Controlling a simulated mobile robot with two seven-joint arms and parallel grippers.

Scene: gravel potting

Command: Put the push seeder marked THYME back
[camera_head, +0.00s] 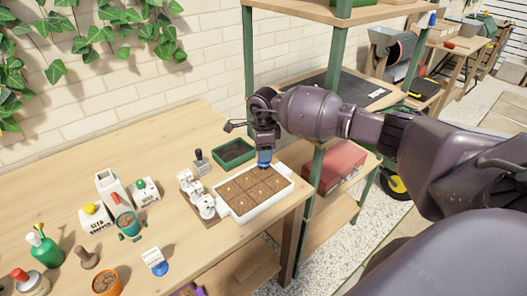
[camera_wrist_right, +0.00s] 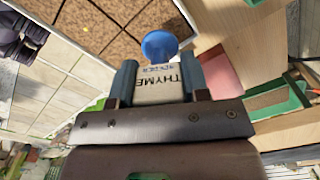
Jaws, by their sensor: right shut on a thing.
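My right gripper (camera_head: 264,150) is shut on the push seeder marked THYME (camera_wrist_right: 158,84), which has a white body and a round blue end (camera_wrist_right: 160,45). In the head view its blue part (camera_head: 264,159) shows below the fingers, over the far part of the white seed tray (camera_head: 262,215). The tray holds brown soil in square cells with pale specks. My left gripper is not in view.
A dark green tray (camera_head: 234,153) and a dark-handled stamp (camera_head: 201,160) are behind the rack. A white-and-blue object (camera_head: 154,260), pots and seed boxes (camera_head: 96,217) stand at left. A green shelf post (camera_head: 316,172) is close right of the tray.

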